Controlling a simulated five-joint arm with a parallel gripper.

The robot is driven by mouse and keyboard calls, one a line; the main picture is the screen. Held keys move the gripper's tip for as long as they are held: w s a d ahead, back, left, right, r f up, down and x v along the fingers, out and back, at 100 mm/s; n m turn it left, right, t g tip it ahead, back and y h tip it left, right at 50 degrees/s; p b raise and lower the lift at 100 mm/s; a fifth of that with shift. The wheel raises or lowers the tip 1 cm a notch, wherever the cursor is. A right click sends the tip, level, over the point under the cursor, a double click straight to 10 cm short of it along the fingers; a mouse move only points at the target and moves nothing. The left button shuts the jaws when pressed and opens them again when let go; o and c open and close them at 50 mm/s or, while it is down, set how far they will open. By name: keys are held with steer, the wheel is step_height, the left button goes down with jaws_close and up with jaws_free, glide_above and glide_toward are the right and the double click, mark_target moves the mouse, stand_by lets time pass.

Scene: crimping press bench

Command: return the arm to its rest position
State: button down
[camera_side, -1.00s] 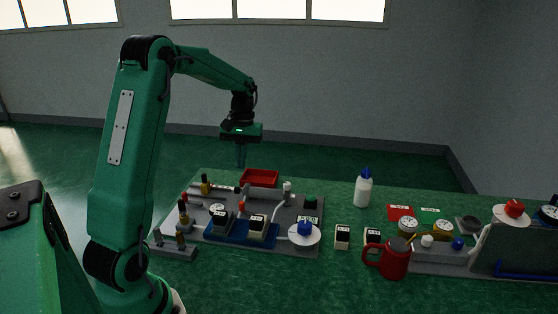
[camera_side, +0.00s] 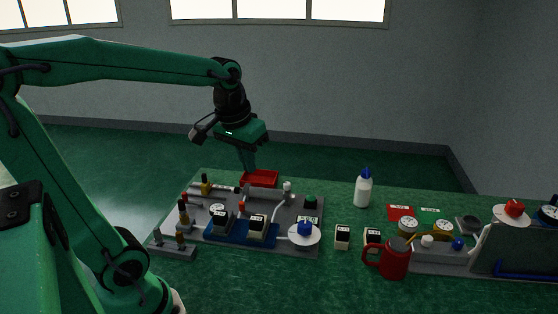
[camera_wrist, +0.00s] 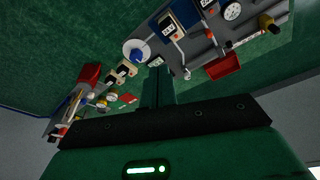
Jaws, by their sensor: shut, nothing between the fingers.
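My gripper (camera_side: 250,168) is shut and empty in the side view. It hangs tilted above the far edge of the bench, at the left side of the red tray (camera_side: 262,178) in the picture. I cannot tell whether it touches the tray or only stands in front of it. In the wrist view, the shut fingers of my gripper (camera_wrist: 157,85) point up the picture, with the bench surface beyond them. The red tray also shows in the wrist view (camera_wrist: 222,66), right of the fingers.
A white bottle (camera_side: 363,192), a red mug (camera_side: 394,264) and a second panel unit (camera_side: 520,248) stand to the right. Open air surrounds the arm above the bench.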

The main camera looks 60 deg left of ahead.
steer(key=s+d+m+t, duration=0.2)
steer(key=s+d+m, duration=0.1)
steer(key=s+d, duration=0.3)
steer(key=shift+s+d+f+m+t+h, duration=0.3)
steer(key=shift+s+d+f+m+t, duration=0.1)
steer(key=shift+s, duration=0.35)
steer(key=c, duration=1.9)
jaws_free()
steer(key=o, duration=0.4)
steer(key=shift+a, duration=0.1)
steer(key=shift+o, duration=0.6)
steer(key=shift+w+a, duration=0.25)
steer(key=shift+w, duration=0.15)
steer(key=w+a+f+n+g, duration=0.1)
steer(key=w+a+f, duration=0.3)
steer(key=a, duration=0.3)
steer(key=w+a+f+n+g, duration=0.1)
steer(key=w+a+f+g, duration=0.1)
steer(key=w+a+f, duration=0.2)
steer(key=w+a+f+g, duration=0.2)
steer(key=w+a+f, duration=0.2)
steer(key=a, duration=0.6)
steer(key=shift+f+n, duration=0.4)
steer(key=shift+f, duration=0.4)
steer(key=shift+a+f+g, duration=0.25)
steer(key=shift+a+g, duration=0.05)
steer(key=shift+a, duration=0.05)
